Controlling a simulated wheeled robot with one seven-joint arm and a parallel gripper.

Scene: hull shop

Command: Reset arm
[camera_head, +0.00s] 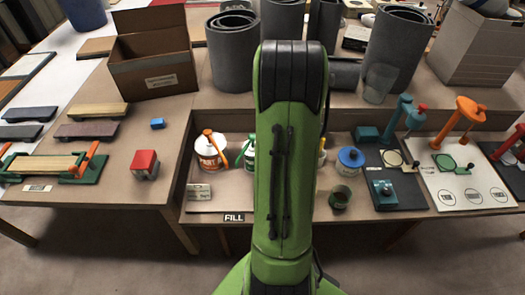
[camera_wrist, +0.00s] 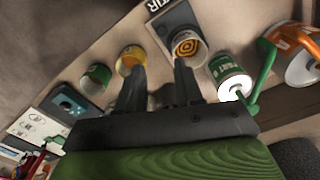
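My green arm (camera_head: 285,150) rises through the middle of the head view and hides part of the bench behind it. My gripper is not visible in the head view. In the wrist view my gripper (camera_wrist: 158,68) has its two dark fingers spread apart, with nothing visible held between them. The fingers point over a bench with cups and cans. A white-topped green can (camera_wrist: 231,80) with a green-handled tool is right of the fingers. A yellow-rimmed cup (camera_wrist: 131,60) is just beyond the left finger. A cup with an orange spiral inside (camera_wrist: 187,45) is beyond the right finger.
The low bench bears a white tub with an orange tool (camera_head: 209,153) and a blue-lidded pot (camera_head: 350,159). Clamp stands (camera_head: 460,125) stand at the right. A cardboard box (camera_head: 152,60), a red block (camera_head: 145,164) and sanding boards are at the left. Grey rolls (camera_head: 397,50) stand behind.

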